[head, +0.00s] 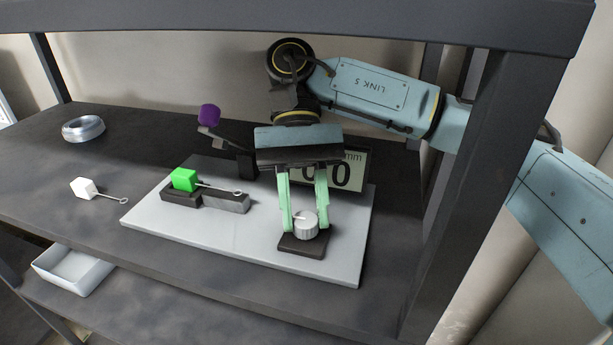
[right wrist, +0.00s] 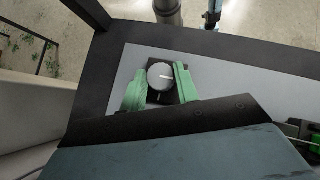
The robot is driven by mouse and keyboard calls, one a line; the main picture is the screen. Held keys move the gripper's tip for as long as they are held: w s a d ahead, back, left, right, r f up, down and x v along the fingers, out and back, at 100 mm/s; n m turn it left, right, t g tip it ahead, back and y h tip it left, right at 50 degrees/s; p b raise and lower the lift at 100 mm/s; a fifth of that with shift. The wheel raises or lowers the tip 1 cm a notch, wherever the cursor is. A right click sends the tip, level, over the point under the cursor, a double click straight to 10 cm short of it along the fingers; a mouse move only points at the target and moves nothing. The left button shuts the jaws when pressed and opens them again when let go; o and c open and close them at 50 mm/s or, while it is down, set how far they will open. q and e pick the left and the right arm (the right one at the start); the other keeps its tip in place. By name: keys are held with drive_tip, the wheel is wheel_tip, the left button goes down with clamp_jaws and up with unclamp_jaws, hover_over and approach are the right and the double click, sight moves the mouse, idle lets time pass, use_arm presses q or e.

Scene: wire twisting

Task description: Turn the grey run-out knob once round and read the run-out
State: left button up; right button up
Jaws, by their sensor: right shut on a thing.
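The grey run-out knob (head: 306,226) stands on a small dark base (head: 301,246) at the front right of a pale board (head: 250,239). My right gripper (head: 305,222) points down with its green fingers on either side of the knob and is shut on it. In the right wrist view the knob (right wrist: 160,75), with a white mark line on top, sits between the fingers (right wrist: 160,84). My left gripper is not in view.
A green block (head: 184,179) with a looped wire sits on a dark fixture (head: 226,202) on the board. A purple knob (head: 209,116) tops a lever behind. A white block (head: 83,187) with a looped wire, a wire coil (head: 83,128) and a lower white tray (head: 73,270) are left. A post (head: 470,190) stands right.

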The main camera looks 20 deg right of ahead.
drive_tip(key=n+h+p, duration=0.2)
drive_tip(key=p, duration=0.1)
drive_tip(key=shift+a+r, duration=0.1)
drive_tip(key=shift+r, duration=0.25)
drive_tip(key=shift+a+f+n+h+p, duration=0.1)
drive_tip(key=shift+f+n+h+p, duration=0.15)
drive_tip(key=shift+n+h+p, duration=0.9)
drive_tip(key=shift+n+y, duration=0.25)
drive_tip(key=shift+f, duration=0.1)
drive_tip(key=o, duration=1)
